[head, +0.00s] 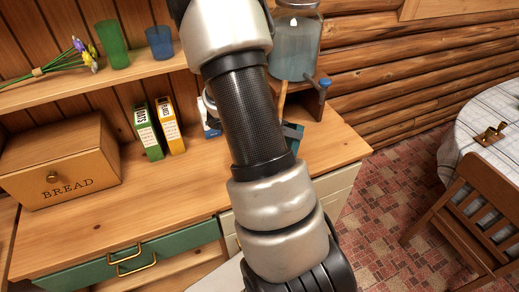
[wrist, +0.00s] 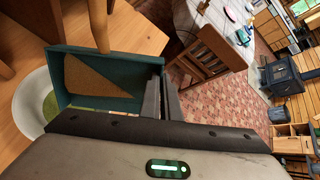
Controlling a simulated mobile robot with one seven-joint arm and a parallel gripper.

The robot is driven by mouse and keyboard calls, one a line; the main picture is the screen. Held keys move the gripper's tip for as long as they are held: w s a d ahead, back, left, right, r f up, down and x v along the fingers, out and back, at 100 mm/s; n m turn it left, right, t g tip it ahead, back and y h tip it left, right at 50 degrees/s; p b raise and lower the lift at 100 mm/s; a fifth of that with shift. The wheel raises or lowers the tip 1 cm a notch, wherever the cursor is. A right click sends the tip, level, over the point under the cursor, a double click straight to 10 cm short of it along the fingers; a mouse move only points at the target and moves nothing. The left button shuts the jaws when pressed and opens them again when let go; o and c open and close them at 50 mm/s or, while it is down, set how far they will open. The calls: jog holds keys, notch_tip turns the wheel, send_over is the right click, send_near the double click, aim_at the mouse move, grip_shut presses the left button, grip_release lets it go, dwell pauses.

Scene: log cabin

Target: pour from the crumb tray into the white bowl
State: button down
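The crumb tray (wrist: 125,66) is a shallow teal tray at the upper left of the wrist view. A brown wedge of crumbs (wrist: 92,76) lies against one side of it. My gripper (wrist: 163,98) is shut on the tray's near right wall. The white bowl (wrist: 30,102), green inside, shows at the left of the wrist view, partly hidden behind the tray. The tray overlaps the bowl's edge in this view; the height between them is unclear. In the head view my arm hides my gripper and most of the tray, leaving a teal piece (head: 293,133) at its right.
A wooden rod (wrist: 98,25) stands close by the tray. A glass dispenser (head: 297,40) with a blue tap is on the shelf above. Yellow and green boxes (head: 170,125) and a bread box (head: 62,165) are on the counter (head: 150,215). The counter's front left is clear.

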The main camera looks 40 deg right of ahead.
jog(key=a+b, duration=0.1)
jog(key=f+h+b, duration=0.1)
jog(key=shift+w+a+f+b, duration=0.25)
jog(key=shift+a+b, duration=0.05)
jog(key=shift+a, duration=0.05)
jog(key=w+a+f+g+h+b, duration=0.2)
jog(key=w+a+g+h+b, duration=0.1)
jog(key=a+h+b, duration=0.85)
jog(key=s+d+r+y+p, duration=0.1)
jog(key=d+y+p, duration=0.2)
jog(key=d+p, duration=0.1)
jog(key=s+d+r+t+y+p, duration=0.1)
jog(key=d+y+p, duration=0.2)
jog(key=y+p, duration=0.1)
jog(key=s+d+r+t+y+p, duration=0.1)
jog(key=d+y+p, duration=0.3)
jog(key=shift+s+d+r+p, duration=0.1)
jog(key=shift+d+r+p, duration=0.15)
jog(key=shift+d+p, duration=0.1)
jog(key=shift+s+d+r+t+y+p, duration=0.15)
jog(key=shift+d+t+y+p, duration=0.25)
jog(key=shift+p, duration=0.55)
jog(key=s+d+f+t+y, duration=0.2)
jog(key=s+d+f+y, duration=0.1)
jog(key=d+f+y, duration=0.6)
jog(key=shift+d+t+y, duration=0.3)
jog(key=shift+d+y, duration=0.85)
jog(key=shift+d, duration=1.2)
